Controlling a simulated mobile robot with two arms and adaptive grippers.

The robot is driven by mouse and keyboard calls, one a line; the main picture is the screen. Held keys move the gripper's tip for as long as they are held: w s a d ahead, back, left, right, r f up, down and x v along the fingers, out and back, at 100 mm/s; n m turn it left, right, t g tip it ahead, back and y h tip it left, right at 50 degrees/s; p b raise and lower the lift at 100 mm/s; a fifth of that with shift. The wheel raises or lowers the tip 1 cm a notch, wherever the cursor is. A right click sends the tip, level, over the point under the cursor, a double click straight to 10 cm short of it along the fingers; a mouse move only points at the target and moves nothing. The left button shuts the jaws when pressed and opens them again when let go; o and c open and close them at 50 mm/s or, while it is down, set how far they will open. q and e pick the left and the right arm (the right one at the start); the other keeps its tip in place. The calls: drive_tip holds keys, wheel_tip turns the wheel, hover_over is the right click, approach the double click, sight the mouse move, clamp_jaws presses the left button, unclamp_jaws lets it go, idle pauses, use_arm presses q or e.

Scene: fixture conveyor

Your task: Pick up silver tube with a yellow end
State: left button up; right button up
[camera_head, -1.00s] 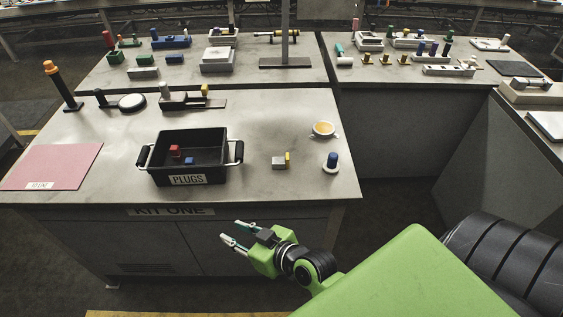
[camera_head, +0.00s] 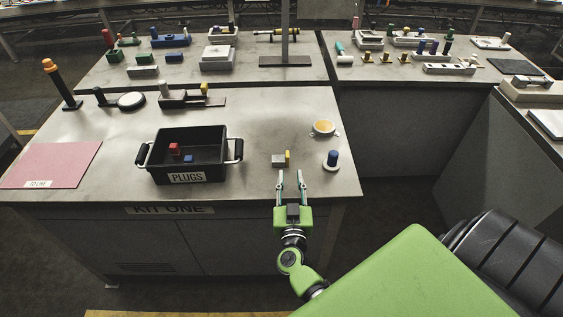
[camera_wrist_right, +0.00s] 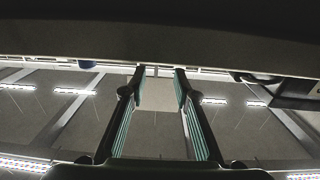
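A small silver-grey piece with a yellow end (camera_head: 279,160) lies on the front table, near its front right part. The yellow end faces right in the head view. My right gripper (camera_head: 291,176) is at the table's front edge, just nearer than the piece, with its fingers pointing towards it. The fingers are apart and nothing is between them. The right gripper also shows open in the wrist view (camera_wrist_right: 158,74), where I cannot make out the piece. My left gripper is not in view.
A black bin (camera_head: 217,170) labelled PLUGS, holding red and blue pieces, stands left of the silver piece. A pink mat (camera_head: 50,165) lies far left.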

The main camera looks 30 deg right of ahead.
sight(288, 158)
drive_tip(key=b+x, duration=0.1)
drive_tip(key=x, duration=0.3)
drive_tip(key=shift+w+d+f, duration=0.1)
drive_tip(key=shift+w+d, duration=0.05)
drive_tip(key=shift+w, duration=0.2)
drive_tip(key=b+x, duration=0.1)
drive_tip(key=x, duration=0.1)
drive_tip(key=b+x, duration=0.1)
drive_tip(key=x, duration=0.2)
drive_tip(key=shift+w, duration=0.3)
drive_tip(key=shift+s+a+r, duration=0.1)
drive_tip(key=shift+a+r, duration=0.1)
drive_tip(key=shift+r, duration=0.1)
clamp_jaws()
